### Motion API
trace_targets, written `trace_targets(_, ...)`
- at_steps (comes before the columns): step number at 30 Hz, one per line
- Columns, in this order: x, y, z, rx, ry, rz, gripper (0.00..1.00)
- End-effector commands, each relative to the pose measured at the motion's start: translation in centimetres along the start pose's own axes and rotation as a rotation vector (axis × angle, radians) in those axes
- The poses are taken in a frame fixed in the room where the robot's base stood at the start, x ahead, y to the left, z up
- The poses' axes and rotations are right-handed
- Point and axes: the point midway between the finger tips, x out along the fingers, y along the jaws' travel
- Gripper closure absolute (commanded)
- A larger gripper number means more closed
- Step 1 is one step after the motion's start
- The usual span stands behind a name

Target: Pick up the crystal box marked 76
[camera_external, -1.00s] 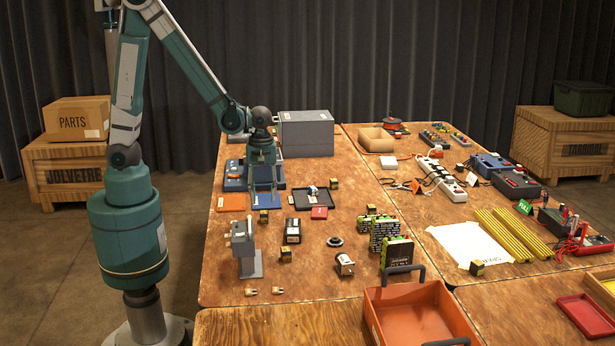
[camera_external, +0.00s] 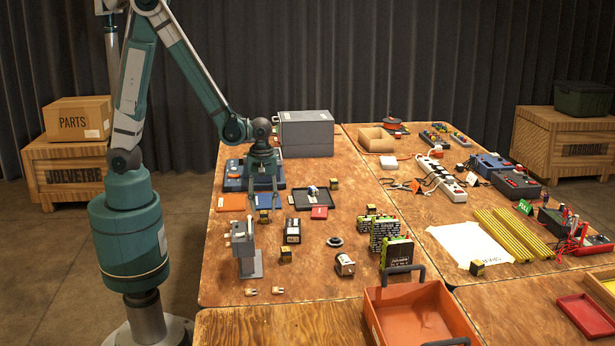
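Several small dark cubes with yellowish faces are on the table. One cube (camera_external: 264,216) sits by the front of a blue mat, another (camera_external: 286,255) nearer the front, another (camera_external: 334,184) behind a black tray, and another (camera_external: 477,267) by a white sheet. Their markings are too small to read, so I cannot tell which, if any, is the crystal box marked 76. My gripper (camera_external: 264,207) points down with its fingers apart, over the blue mat. The first cube shows between and just below its fingertips. I see nothing held; contact with the cube cannot be told.
A grey device on a stand (camera_external: 246,250) rises close in front of my gripper. A black box (camera_external: 292,231) is to its right. A large grey case (camera_external: 306,134) stands behind. An orange bin (camera_external: 420,312) is at the front. Bare wood lies around the black ring (camera_external: 335,241).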

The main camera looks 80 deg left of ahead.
Motion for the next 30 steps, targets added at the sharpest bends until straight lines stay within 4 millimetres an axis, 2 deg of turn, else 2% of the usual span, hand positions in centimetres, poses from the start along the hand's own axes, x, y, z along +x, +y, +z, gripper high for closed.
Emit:
trace_targets(3, 1.5, 0.1, 0.0, 0.0, 0.0, 0.0, 0.63)
trace_targets(9, 2.7, 0.1, 0.0, 0.0, 0.0, 0.0, 0.63)
trace_targets(27, 2.9, 0.0, 0.0, 0.0, 0.0, 0.0, 0.63)
trace_targets(28, 2.9, 0.0, 0.0, 0.0, 0.0, 0.0, 0.65)
trace_targets(30, 2.9, 0.0, 0.0, 0.0, 0.0, 0.0, 0.74)
